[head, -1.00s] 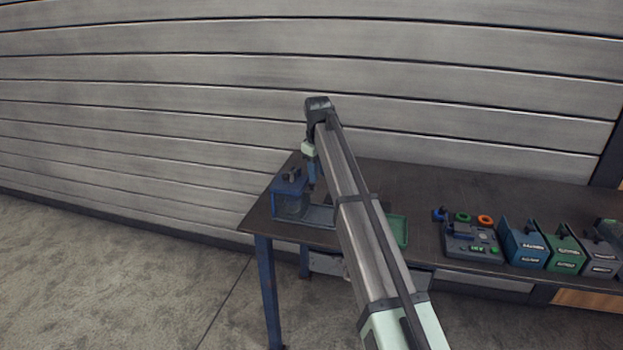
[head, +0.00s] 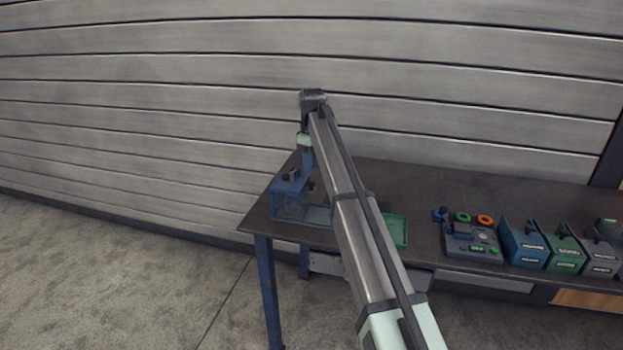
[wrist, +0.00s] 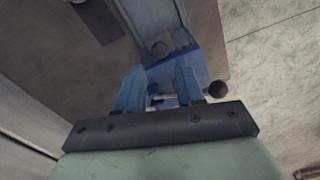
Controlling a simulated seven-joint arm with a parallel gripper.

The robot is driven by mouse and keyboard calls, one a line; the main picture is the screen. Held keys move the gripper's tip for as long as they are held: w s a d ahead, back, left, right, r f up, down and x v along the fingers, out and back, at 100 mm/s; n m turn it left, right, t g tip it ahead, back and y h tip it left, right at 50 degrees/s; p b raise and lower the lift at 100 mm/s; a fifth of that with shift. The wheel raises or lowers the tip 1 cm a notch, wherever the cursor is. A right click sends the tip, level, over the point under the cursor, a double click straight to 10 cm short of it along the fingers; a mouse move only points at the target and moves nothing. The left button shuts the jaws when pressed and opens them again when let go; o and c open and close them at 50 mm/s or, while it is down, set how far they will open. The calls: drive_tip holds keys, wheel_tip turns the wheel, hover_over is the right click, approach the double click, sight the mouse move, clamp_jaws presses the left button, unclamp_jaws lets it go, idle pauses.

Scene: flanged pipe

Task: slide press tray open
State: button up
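The blue press (head: 289,187) stands at the left end of the workbench, and its blue top also shows in the wrist view (wrist: 212,62). The grey-blue press tray (head: 319,216) extends right from the press's base; part of it shows in the wrist view (wrist: 150,14). In the head view my arm hides part of the bench.
A green tray (head: 398,231) lies right of my arm. A control box (head: 471,241) with coloured rings behind it stands farther right, then blue (head: 523,245), green (head: 565,250) and grey (head: 600,256) bins. A slatted wall (head: 450,100) rises behind the bench.

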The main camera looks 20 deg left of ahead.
sight(312, 182)
drive_tip(key=shift+f, duration=2.9)
clamp_jaws()
